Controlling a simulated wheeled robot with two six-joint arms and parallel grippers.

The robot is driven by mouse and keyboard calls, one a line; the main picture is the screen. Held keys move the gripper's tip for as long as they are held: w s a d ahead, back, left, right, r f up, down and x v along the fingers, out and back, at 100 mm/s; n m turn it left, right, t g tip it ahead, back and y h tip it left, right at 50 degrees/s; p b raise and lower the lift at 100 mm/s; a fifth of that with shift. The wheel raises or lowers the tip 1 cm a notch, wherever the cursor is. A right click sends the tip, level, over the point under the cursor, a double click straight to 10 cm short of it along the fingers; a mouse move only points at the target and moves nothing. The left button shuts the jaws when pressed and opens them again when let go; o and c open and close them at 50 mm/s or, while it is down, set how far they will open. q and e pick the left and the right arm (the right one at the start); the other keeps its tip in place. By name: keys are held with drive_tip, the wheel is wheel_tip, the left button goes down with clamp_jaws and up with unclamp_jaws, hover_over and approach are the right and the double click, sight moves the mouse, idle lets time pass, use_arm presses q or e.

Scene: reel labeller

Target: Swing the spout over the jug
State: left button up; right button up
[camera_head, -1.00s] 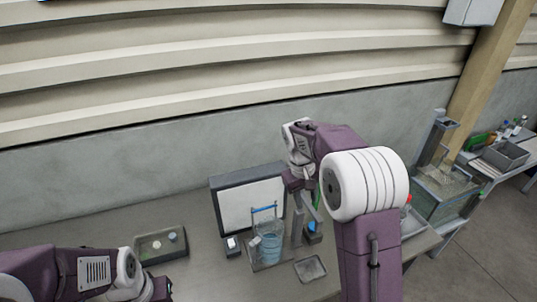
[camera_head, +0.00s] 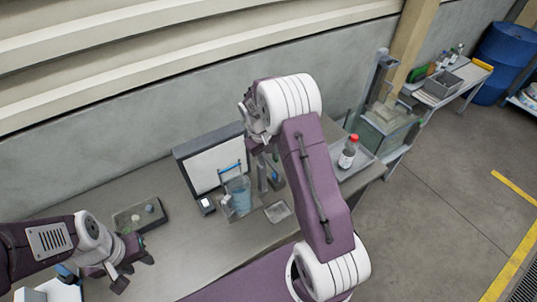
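A clear jug with blue contents (camera_head: 238,197) stands on the bench before a white panel with a dark frame (camera_head: 212,160). A thin blue bar (camera_head: 230,167) shows just above the jug; I cannot tell whether it is the spout or a handle. A grey upright post (camera_head: 262,175) stands right of the jug. My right gripper (camera_head: 257,147) is above and behind the post, mostly hidden by its own arm; its fingers and any contact cannot be made out. My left gripper (camera_head: 133,272) is low at the left, apart from the jug, with its fingers spread and empty.
A dark tray with small round items (camera_head: 139,216) lies left of the jug. A small square dish (camera_head: 277,211) is at its right. A red-capped bottle (camera_head: 348,153) stands in a tray further right. A glass tank (camera_head: 388,130) lies beyond. The bench front is clear.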

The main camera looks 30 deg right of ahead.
drive_tip(key=shift+s, duration=0.25)
drive_tip(key=shift+w+f, duration=0.15)
drive_tip(key=shift+w, duration=0.15)
clamp_jaws()
idle(1.0)
